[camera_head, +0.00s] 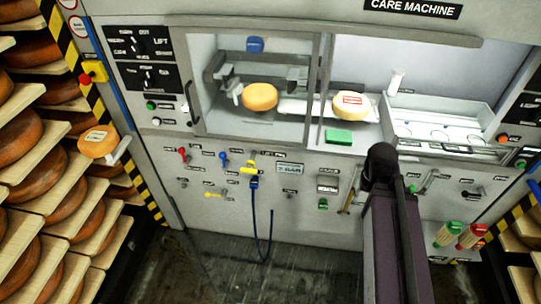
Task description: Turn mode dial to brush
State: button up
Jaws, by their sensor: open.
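The care machine's front (300,222) fills the middle of the view. Two black panels with white markings sit at its upper left: an upper panel (139,43) and a lower panel (145,78). Each seems to carry a small dial among printed labels. The word LIFT is readable beside the upper one. I cannot make out the word brush or which dial is the mode dial, nor where either dial points. My dark arm rises from the bottom right to a black joint in front of the machine. My gripper is not visible.
Cheese wheels stand behind the machine's window (260,97) and on the ledge (349,105) beside a green block (338,137). A blue hose (257,215) hangs below. Shelves of cheese (22,130) stand left, with a labelled wheel (97,141) projecting. The floor left of my arm looks clear.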

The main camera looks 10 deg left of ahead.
aim_at(136, 49)
jog(key=u, duration=0.6)
jog(key=k, duration=0.95)
jog(key=z, duration=0.1)
jog(key=i, duration=0.9)
